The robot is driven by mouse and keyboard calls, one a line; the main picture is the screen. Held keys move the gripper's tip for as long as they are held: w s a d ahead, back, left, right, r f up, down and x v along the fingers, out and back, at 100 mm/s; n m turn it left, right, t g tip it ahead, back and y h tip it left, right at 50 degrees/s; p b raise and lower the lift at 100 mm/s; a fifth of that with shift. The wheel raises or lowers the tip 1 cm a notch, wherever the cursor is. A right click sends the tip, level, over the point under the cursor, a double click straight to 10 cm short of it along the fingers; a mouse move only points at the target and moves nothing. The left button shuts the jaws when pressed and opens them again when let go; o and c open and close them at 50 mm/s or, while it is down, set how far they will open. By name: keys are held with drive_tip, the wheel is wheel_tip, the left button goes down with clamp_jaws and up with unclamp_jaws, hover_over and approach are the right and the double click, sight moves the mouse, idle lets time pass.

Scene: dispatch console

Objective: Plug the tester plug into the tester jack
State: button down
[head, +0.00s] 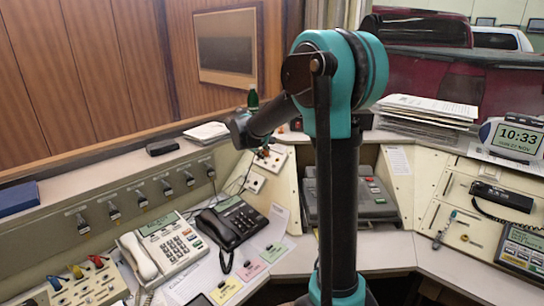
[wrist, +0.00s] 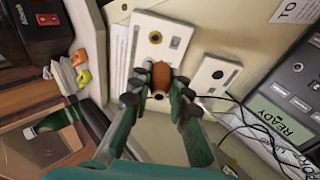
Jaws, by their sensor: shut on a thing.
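My gripper (wrist: 160,92) is shut on an orange-brown plug (wrist: 161,73), seen in the wrist view between the fingertips. I cannot tell which opening is the tester jack, or whether the plug touches the plate. A second pale plate (wrist: 208,84) with a small dark hole (wrist: 218,74) lies to the right. In the head view the plates (head: 254,183) stand on the console's angled panel; my gripper's fingers are too small to make out there.
Thin black cables (wrist: 245,115) run by the right plate. A green bottle (wrist: 52,121) and a dark red-fronted box (wrist: 40,30) are at the left. Phones (head: 233,222) and coloured cards (head: 250,270) lie on the desk. A paper stack (head: 425,110) is at the right.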

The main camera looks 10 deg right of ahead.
sight(254, 183)
drive_tip(key=s+a+f+n, duration=0.3)
drive_tip(key=a+f+n, duration=0.1)
drive_tip(key=a+f, duration=0.45)
drive_tip(key=shift+g+y, duration=0.3)
drive_tip(key=shift+d+x, duration=0.15)
drive_tip(key=shift+x, duration=0.95)
drive_tip(key=shift+d+x, duration=0.15)
drive_tip(key=shift+x, duration=0.95)
drive_tip(key=shift+w+d+f, duration=0.5)
drive_tip(key=shift+d, duration=0.05)
idle(0.7)
drive_tip(key=c, duration=1.3)
unclamp_jaws()
drive_tip(key=shift+c, duration=0.2)
drive_tip(key=shift+o, duration=0.4)
drive_tip(key=o, duration=0.4)
drive_tip(key=a+v, duration=0.1)
drive_tip(key=v, duration=0.5)
drive_tip(key=shift+w+a+r, duration=0.15)
drive_tip(key=shift+a+r, duration=0.1)
drive_tip(key=shift+a, duration=0.05)
